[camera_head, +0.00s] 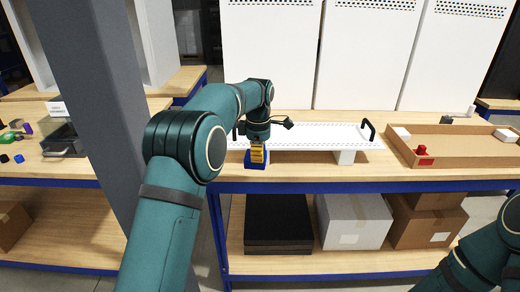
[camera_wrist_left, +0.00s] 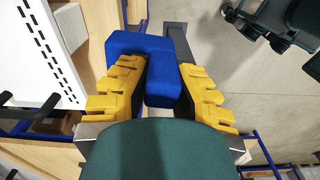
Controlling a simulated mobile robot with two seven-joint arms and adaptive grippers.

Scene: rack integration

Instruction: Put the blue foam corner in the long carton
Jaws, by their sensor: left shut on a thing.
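The blue foam corner (camera_head: 255,164) is held below my left gripper (camera_head: 257,152), over the front edge of the workbench. In the left wrist view the blue foam corner (camera_wrist_left: 140,44) is an angled block between the yellow fingers of my left gripper (camera_wrist_left: 162,76), which are shut on it. The long carton (camera_head: 455,158) is a shallow open cardboard tray on the right of the bench, well to the right of the gripper. A red piece (camera_head: 424,156) and white blocks (camera_head: 505,135) sit at its corners. My right gripper is out of view.
A white perforated panel with black handles (camera_head: 315,137) lies on the bench between my left gripper and the carton. A grey post (camera_head: 95,90) stands at left. Boxes (camera_head: 352,222) fill the lower shelf. Tall white panels (camera_head: 365,55) stand behind.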

